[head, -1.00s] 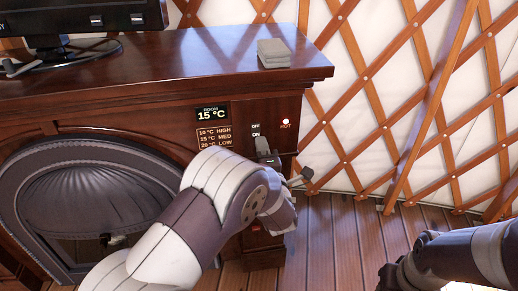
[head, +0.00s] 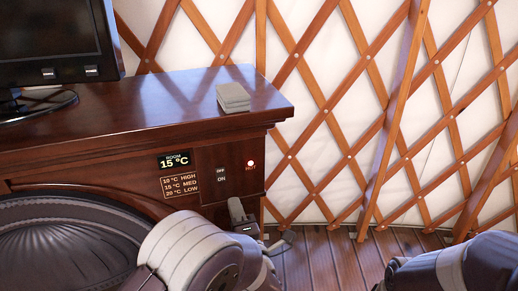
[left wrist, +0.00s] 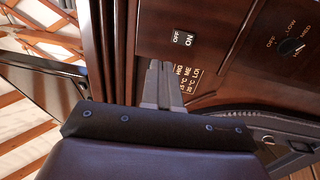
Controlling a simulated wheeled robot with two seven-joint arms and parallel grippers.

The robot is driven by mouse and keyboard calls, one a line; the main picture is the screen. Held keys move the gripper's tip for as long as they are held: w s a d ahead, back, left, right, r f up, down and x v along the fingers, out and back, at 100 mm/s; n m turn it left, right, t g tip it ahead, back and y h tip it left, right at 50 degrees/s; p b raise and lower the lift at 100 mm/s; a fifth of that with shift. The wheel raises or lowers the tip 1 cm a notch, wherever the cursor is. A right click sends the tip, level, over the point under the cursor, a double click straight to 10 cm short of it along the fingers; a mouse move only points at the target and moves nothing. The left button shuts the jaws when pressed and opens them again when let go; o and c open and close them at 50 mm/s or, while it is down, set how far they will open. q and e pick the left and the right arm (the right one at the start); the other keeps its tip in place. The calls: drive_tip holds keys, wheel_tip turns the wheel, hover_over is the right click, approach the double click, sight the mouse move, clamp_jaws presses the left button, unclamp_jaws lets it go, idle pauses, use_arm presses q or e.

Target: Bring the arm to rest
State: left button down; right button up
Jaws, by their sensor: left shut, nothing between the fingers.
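My left arm comes up from the bottom of the head view. Its gripper (head: 238,210) is shut and empty, below the OFF/ON switch (head: 221,174) on the dark wooden fireplace cabinet (head: 130,135). In the left wrist view the grey fingers (left wrist: 155,82) lie together, with the switch (left wrist: 183,39) just beyond their tips. I cannot tell the exact gap to the cabinet front. My right forearm (head: 450,265) shows at the lower right of the head view; its gripper is not clearly visible.
A red HOT light (head: 250,163) glows beside a display (head: 174,162) reading 15 °C. A grey folded stack (head: 233,97) and a monitor (head: 55,40) stand on top. A knob (left wrist: 292,46) shows in the wrist view.

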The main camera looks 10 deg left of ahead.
use_arm(q)
drive_tip(key=s+d+f+m+g+h, duration=0.3)
drive_tip(key=d+f+m+g+h, duration=0.15)
drive_tip(key=f+m, duration=0.3)
drive_tip(key=s+d+f+m+g+h, duration=0.2)
drive_tip(key=d+f+m+g+h, duration=0.15)
drive_tip(key=f+m+h, duration=0.35)
drive_tip(key=s+a+r+m+g+y, duration=0.25)
drive_tip(key=s+a+m+g, duration=0.7)
drive_tip(key=s, duration=0.55)
drive_tip(key=a+r+p, duration=0.2)
drive_tip(key=r+p, duration=0.8)
drive_tip(key=r, duration=0.1)
drive_tip(key=a+r+n+t+p, duration=0.1)
drive_tip(key=a+r+p, duration=0.1)
drive_tip(key=r+p, duration=0.9)
drive_tip(key=shift+w+a+r+y, duration=0.25)
drive_tip(key=shift+a+r+y, duration=0.15)
drive_tip(key=shift+r, duration=0.15)
drive_tip(key=shift+a, duration=0.1)
